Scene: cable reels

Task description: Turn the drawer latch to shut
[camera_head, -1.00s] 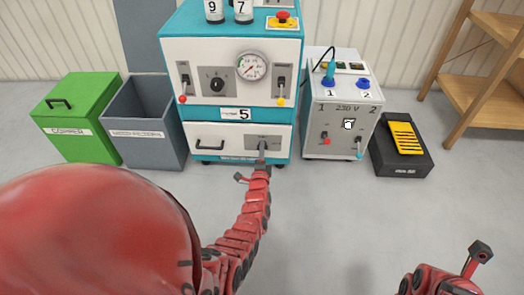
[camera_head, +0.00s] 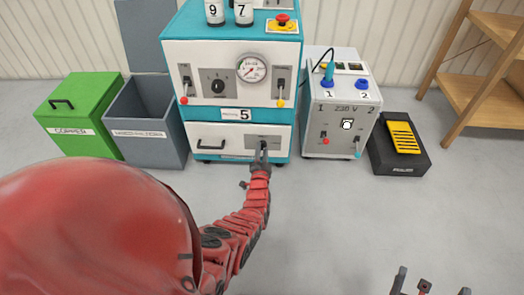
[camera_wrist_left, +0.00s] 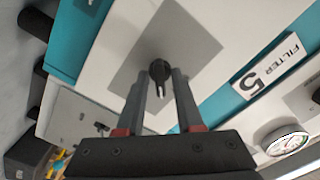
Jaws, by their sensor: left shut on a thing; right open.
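The drawer (camera_head: 229,134) is the white front at the bottom of the teal and white machine. It looks closed. Its dark latch (camera_wrist_left: 159,72) sits on a grey plate (camera_wrist_left: 185,42) at the drawer's right side. My left gripper (camera_head: 263,154) is shut on the latch, one finger on either side of it in the left wrist view (camera_wrist_left: 160,84). The fingers and wrist hide much of the latch in the head view, so its exact angle is hard to tell there. My right gripper (camera_head: 432,281) is open and empty at the bottom right, above the floor.
A green bin (camera_head: 80,130) and a grey open bin (camera_head: 145,130) stand left of the machine. A grey 230 V box (camera_head: 340,105) and a black pedal with a yellow top (camera_head: 400,140) stand to the right. The floor in front is clear.

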